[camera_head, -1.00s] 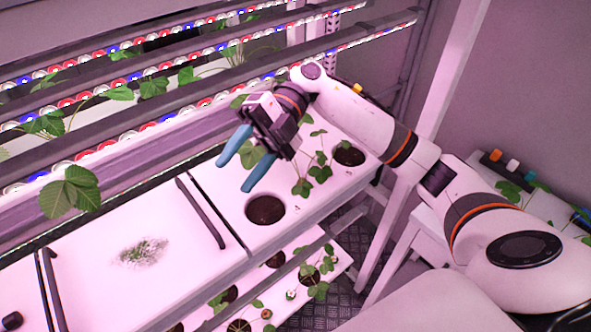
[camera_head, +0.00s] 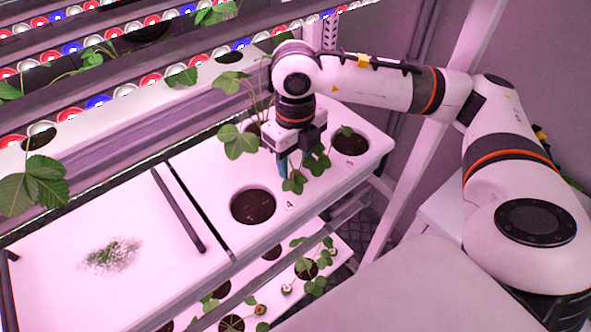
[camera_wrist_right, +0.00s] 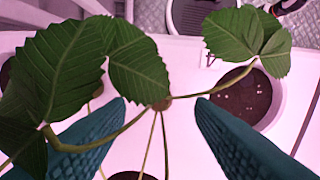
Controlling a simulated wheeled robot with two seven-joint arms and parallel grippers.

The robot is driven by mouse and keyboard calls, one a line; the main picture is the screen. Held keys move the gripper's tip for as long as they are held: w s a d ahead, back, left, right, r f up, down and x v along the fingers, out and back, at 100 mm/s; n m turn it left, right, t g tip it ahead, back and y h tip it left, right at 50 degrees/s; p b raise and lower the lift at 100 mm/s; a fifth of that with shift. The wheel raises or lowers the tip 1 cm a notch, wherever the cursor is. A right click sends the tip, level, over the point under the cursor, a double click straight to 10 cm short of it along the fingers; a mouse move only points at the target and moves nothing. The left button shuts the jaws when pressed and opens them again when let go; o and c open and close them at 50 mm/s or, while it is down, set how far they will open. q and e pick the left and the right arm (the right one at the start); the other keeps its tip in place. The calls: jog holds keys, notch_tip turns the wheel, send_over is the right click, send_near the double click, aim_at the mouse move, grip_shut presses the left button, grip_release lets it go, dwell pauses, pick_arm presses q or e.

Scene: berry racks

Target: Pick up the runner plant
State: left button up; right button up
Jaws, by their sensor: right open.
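The runner plant is a small strawberry plant with green leaves and thin stems, hanging over the white shelf top by the right gripper in the head view (camera_head: 293,183). In the right wrist view, its brownish node (camera_wrist_right: 160,104) with leaves and stems sits between the two blue fingers. My right gripper (camera_head: 284,166) points down over the planter and is open around the node. The fingers (camera_wrist_right: 161,112) stand apart on either side, with no visible grip. The gripper body hides part of the plant in the head view. My left gripper is out of view.
The white planter top (camera_head: 225,182) has round soil-filled holes, one at front left (camera_head: 253,206) and one at right (camera_head: 350,142). A dark bar handle (camera_head: 180,212) lies on the panel to the left. Light-strip rails (camera_head: 100,58) run above. A lower shelf (camera_head: 262,292) holds more plants.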

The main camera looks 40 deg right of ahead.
aim_at(296, 171)
notch_tip(296, 171, down, 3)
jog(key=shift+f+b, duration=0.1)
jog(key=shift+b, duration=0.4)
jog(key=c, duration=0.9)
jog(key=shift+r, duration=0.25)
